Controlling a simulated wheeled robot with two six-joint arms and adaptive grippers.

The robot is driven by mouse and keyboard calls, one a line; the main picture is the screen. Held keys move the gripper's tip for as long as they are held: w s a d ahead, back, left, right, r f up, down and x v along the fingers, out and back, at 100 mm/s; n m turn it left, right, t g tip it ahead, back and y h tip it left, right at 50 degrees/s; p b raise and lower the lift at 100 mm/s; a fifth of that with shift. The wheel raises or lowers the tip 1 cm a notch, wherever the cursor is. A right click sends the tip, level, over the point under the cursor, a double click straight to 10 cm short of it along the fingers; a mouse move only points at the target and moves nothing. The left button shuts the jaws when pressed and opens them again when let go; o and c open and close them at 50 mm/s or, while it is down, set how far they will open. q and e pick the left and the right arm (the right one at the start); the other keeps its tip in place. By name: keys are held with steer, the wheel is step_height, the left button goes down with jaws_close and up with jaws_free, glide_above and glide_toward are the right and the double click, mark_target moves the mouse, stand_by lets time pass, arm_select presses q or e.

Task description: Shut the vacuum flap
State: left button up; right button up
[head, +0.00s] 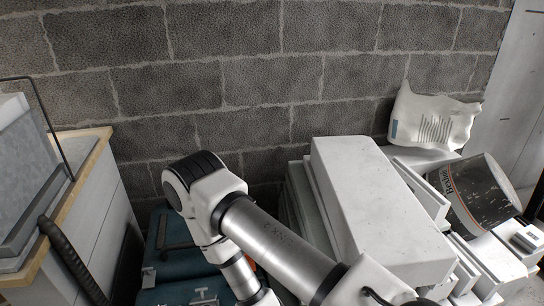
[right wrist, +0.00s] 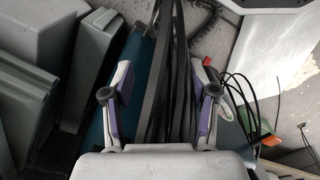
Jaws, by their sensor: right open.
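I cannot make out the vacuum flap in either view. In the head view my right arm reaches in from the bottom and bends at its elbow; its gripper is out of that picture. In the right wrist view my right gripper (right wrist: 157,95) is open, its two fingers well apart. Behind the gap between them lie dark grey strap-like lengths (right wrist: 172,70), with nothing seen gripped. A teal surface (right wrist: 133,70) shows behind the left finger. A ribbed black hose (head: 72,262) hangs at the left in the head view; whether it belongs to the vacuum I cannot tell. My left gripper is not in view.
Teal cases (head: 170,255) with pale latches sit low beside my arm. White blocks (head: 365,200) are stacked at right, with a white sack (head: 432,118) and a tilted bucket (head: 474,192). Grey blocks (right wrist: 30,50) and loose black cables (right wrist: 245,100) flank the right gripper. A block wall closes the back.

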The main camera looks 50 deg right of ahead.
step_height(320, 180, down, 8)
steer(key=b, duration=0.6)
